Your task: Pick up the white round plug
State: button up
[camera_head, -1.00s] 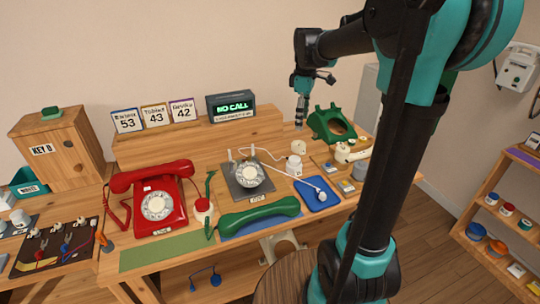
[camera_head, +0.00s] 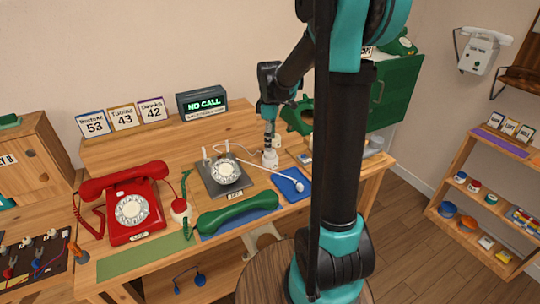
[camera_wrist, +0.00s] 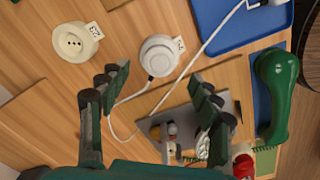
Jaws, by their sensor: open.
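The white round plug (camera_wrist: 159,52) shows in the wrist view as a pale disc with a thin white cord and a small numbered tag beside it. Whether it sits in a socket is unclear. In the head view a white round piece (camera_head: 270,159), apparently this plug, stands on the bench just below my gripper (camera_head: 269,138). In the wrist view my gripper (camera_wrist: 158,84) is open and empty, its fingers spread on either side just below the plug. The fingers appear apart from it. A round cream socket (camera_wrist: 76,42) with two holes and a tag lies to its left.
The dial phone on a grey plate (camera_head: 226,173), a green handset (camera_head: 238,213) and a blue tray (camera_head: 292,186) are close by. A white cord (camera_wrist: 210,38) crosses near the plug. A red phone (camera_head: 132,207) stands left. My arm hides part of the bench's right side.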

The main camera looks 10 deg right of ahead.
aim_at(270, 155)
jog(key=shift+f, duration=2.35)
jog(key=shift+c, duration=0.6)
jog(key=c, duration=1.1)
jog(key=shift+o, duration=0.2)
jog(key=shift+r, duration=0.15)
